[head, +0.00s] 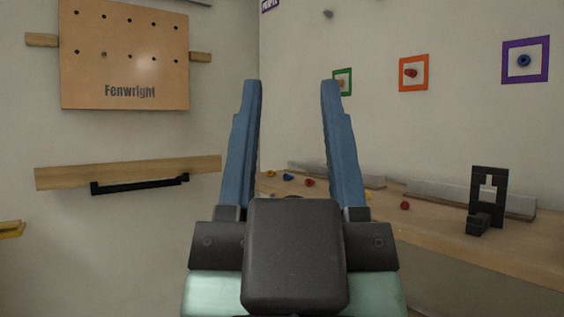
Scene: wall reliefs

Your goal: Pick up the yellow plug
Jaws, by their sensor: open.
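My gripper (291,84) is open and empty, its two blue fingers pointing up and away in the middle of the view. A small yellow piece (271,174) lies on the wooden bench beyond, just right of the left finger. Another small yellow patch (367,195) shows on the bench beside the right finger, partly hidden. A yellowish spot also sits in the green wall frame (342,82), partly behind the right finger. I cannot tell which of these is the yellow plug. The fingers touch none of them.
The wooden bench (450,228) runs along the right wall, with a blue piece (288,178), red pieces (309,183) and a black stand (488,195). Orange (403,86) and purple (540,76) frames hang above. A pegboard (125,75) and wooden rail (70,177) are left.

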